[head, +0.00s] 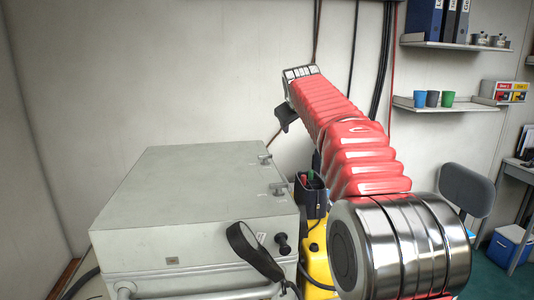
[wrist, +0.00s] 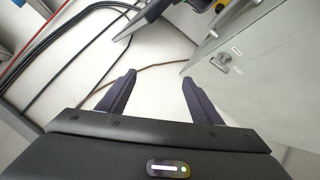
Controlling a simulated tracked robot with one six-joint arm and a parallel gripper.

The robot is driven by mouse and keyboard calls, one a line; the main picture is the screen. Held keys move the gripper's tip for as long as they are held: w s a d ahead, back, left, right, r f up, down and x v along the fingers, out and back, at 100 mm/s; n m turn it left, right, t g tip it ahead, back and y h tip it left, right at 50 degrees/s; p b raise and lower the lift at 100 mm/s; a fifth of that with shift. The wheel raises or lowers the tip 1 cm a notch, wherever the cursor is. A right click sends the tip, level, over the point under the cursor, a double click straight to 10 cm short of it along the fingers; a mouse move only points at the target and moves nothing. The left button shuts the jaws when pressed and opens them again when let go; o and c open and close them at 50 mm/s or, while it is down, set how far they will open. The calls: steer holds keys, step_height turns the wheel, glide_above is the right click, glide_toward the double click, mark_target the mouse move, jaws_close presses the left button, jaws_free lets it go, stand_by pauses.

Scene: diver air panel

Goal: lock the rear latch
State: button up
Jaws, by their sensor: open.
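The grey case (head: 190,195) stands at the left in the head view, its lid down. Two small metal latches sit along its right edge: the rear latch (head: 264,158) near the far corner and the front latch (head: 278,188) nearer me. In the wrist view, the case side (wrist: 270,85) fills the right and carries one metal latch (wrist: 222,63); I cannot tell surely which one. Whether the latches are locked is too small to tell. My gripper (head: 286,117) is beyond and above the case's far right corner. Its dark fingers (wrist: 158,77) are open and empty, apart from the case.
A black holder with coloured handles (head: 308,185) and a yellow object (head: 318,255) stand close to the case's right side. A black strap (head: 250,250) hangs at its front. Cables (wrist: 75,60) run along the left in the wrist view. Shelves (head: 445,103) hang at the right.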

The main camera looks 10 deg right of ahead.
mark_target(265, 159)
steer(key=s+a+f+m+g+y, duration=0.2)
steer(key=s+a+m+y, duration=0.1)
steer(key=a, duration=0.4)
steer(key=shift+s+a+f+y, duration=0.15)
steer(key=shift+s+f+y, duration=0.05)
steer(key=shift+s+y, duration=0.2)
steer(key=shift+w, duration=0.1)
steer(key=x, duration=1.3)
steer(key=shift+w+f, duration=0.15)
steer(key=shift+f, duration=0.2)
steer(key=c, duration=1.1)
